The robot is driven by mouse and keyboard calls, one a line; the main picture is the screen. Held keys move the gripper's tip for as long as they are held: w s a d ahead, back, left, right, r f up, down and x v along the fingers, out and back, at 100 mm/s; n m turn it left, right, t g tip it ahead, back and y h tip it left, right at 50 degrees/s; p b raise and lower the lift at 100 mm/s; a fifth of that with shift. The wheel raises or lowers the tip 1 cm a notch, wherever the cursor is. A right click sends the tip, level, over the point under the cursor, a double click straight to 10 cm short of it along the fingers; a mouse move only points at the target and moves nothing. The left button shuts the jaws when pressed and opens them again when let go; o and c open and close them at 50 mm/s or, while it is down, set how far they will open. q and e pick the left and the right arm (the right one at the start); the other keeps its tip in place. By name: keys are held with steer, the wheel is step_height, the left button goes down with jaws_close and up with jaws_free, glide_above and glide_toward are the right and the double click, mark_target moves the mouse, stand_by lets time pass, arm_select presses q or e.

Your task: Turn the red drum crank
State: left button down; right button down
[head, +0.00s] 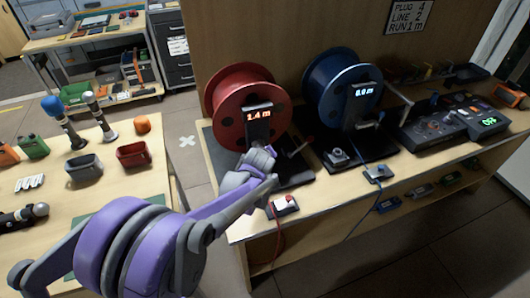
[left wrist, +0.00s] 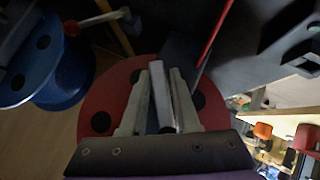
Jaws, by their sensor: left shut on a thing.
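The red drum (head: 240,98) stands on a dark base on the right-hand bench, and its display (head: 259,115) reads 1.4 m. It also shows behind my fingers in the left wrist view (left wrist: 93,110). My left gripper (head: 262,156) is in front of the drum, below the display. In the left wrist view, my left gripper (left wrist: 160,100) is shut on a pale grey bar, the red drum's crank handle (left wrist: 160,92), which lies between the two fingers. The gripper and forearm hide part of the crank in the head view. My right gripper is not in view.
A blue drum (head: 340,85) with display 0.0 m and its own crank (head: 398,100) stands to the right. A control panel (head: 440,125) is farther right. Bins stand on the left table (head: 110,190).

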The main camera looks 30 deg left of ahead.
arm_select(q)
steer(key=shift+m+g+y, duration=0.5)
steer(key=shift+g, duration=0.2)
stand_by(1.8)
steer(key=c, duration=0.8)
jaws_free()
steer(key=shift+o, duration=0.2)
steer(key=p+v, duration=0.1)
steer(key=v, duration=1)
